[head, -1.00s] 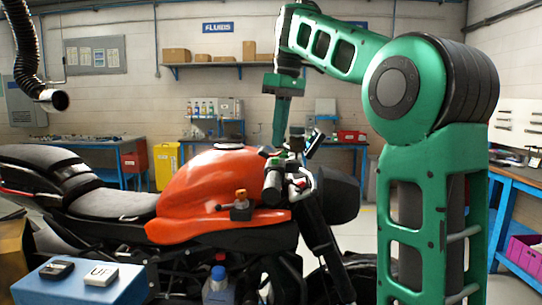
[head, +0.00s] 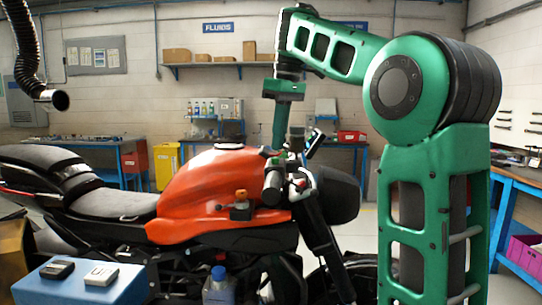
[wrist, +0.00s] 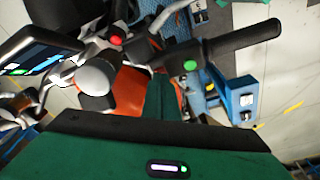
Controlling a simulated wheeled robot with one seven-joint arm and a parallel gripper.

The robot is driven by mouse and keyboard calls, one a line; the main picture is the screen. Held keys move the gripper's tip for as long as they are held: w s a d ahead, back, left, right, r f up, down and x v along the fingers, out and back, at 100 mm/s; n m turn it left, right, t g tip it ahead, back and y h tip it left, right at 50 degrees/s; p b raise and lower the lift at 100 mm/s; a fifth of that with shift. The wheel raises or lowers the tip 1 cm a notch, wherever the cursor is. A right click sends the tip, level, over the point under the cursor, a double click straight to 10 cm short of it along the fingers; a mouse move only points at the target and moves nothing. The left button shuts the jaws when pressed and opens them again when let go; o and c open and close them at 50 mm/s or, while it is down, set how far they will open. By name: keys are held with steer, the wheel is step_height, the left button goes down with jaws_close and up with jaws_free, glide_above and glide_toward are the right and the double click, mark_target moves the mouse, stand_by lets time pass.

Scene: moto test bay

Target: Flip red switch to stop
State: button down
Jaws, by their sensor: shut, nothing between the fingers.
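A round red switch (wrist: 115,40) shows in the wrist view on a dark control housing, left of and above my gripper's fingers in the picture. In the head view my gripper (head: 278,146) points down close to the motorcycle's handlebar; contact cannot be told. The red switch cannot be made out in the head view.
The motorcycle has an orange tank (head: 205,185). A blue box (head: 70,285) with two small devices stands at the lower left. A blue bench (head: 515,180) stands at right.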

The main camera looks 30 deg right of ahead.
steer(key=shift+f, duration=0.35)
steer(key=shift+r, duration=0.1)
step_height(320, 180, up, 7)
stand_by(1.0)
stand_by(0.4)
